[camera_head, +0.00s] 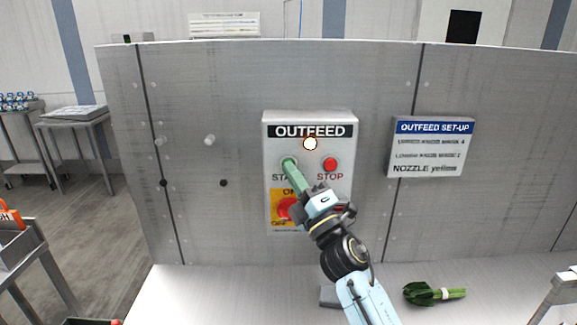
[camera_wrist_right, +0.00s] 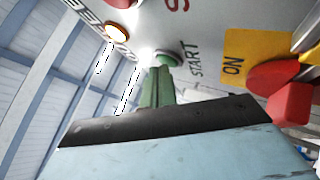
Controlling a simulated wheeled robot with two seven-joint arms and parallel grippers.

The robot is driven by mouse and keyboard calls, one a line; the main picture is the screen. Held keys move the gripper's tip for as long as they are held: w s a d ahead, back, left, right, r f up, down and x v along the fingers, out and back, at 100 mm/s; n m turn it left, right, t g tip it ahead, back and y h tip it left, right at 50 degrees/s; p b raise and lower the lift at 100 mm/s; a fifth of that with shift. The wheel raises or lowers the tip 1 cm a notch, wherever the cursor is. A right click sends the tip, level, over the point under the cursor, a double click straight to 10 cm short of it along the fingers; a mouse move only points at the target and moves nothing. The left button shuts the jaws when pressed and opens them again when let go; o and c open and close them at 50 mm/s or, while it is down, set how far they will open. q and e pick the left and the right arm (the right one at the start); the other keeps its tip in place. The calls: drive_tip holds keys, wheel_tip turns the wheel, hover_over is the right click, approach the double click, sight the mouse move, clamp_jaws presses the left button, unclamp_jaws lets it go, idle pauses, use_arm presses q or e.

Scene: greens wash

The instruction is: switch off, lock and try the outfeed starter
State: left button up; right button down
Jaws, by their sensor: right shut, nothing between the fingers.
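The grey outfeed starter box (camera_head: 356,128) is fixed to the metal panel. Its lamp (camera_head: 310,143) is lit and whitish; it also shows lit in the wrist view (camera_wrist_right: 117,32). The red STOP button (camera_head: 330,164) is at the right. My right gripper (camera_head: 291,168) is shut and empty, its green fingers reaching the green START button (camera_wrist_right: 167,58); I cannot tell whether they press it. Below, a red switch handle (camera_head: 284,207) sits on a yellow ON/OFF plate (camera_wrist_right: 252,55), partly behind my gripper. I cannot tell which way it points. My left gripper is out of view.
A set-up sign (camera_head: 431,147) hangs right of the box. Two pale pegs stick out on the left, one of them a whitish peg (camera_head: 209,140). A bundle of greens (camera_head: 435,293) and a grey block (camera_head: 328,296) lie on the bright surface below. A grey cart (camera_head: 20,245) stands at left.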

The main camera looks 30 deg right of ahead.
drive_tip(key=shift+s+a, duration=0.4)
drive_tip(key=shift+s, duration=0.3)
drive_tip(key=s+a, duration=0.1)
drive_tip(key=s, duration=0.1)
drive_tip(key=s+a, duration=0.1)
drive_tip(key=s, duration=0.1)
drive_tip(key=shift+s+a+p, duration=0.1)
drive_tip(key=shift+a+p, duration=0.25)
drive_tip(key=shift+p, duration=0.05)
idle(0.6)
